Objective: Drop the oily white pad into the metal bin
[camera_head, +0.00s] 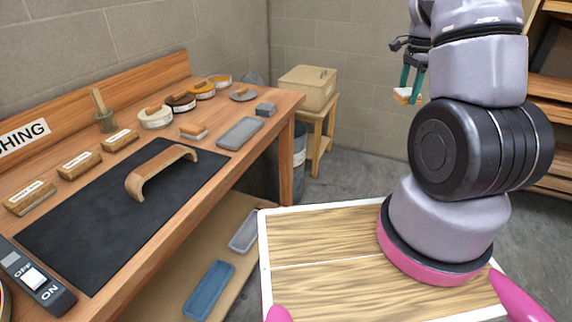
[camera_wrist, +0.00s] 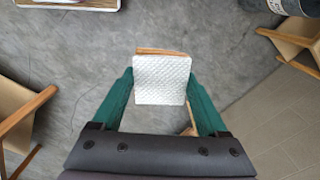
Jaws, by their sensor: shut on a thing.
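My gripper (camera_head: 410,88) is raised at the upper right of the head view, over open floor and well right of the bench. Its green fingers are shut on a white pad (camera_head: 401,93) with an orange-brown part. In the wrist view the pad (camera_wrist: 162,80) is a white quilted square between the fingertips (camera_wrist: 161,85), with a brown strip along its far edge. A dark grey bin (camera_head: 299,146) with a pale label, apparently the metal bin, stands on the floor behind the bench's right end. The bench partly hides it. The gripper is apart from it.
The wooden bench (camera_head: 215,185) holds a black mat (camera_head: 95,225), a curved wooden piece (camera_head: 160,170), tins and blocks. A beige box (camera_head: 308,88) stands on a wooden stool (camera_head: 321,130) by the wall. Wooden shelves (camera_head: 553,85) are at right. Concrete floor (camera_head: 365,165) between is clear.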

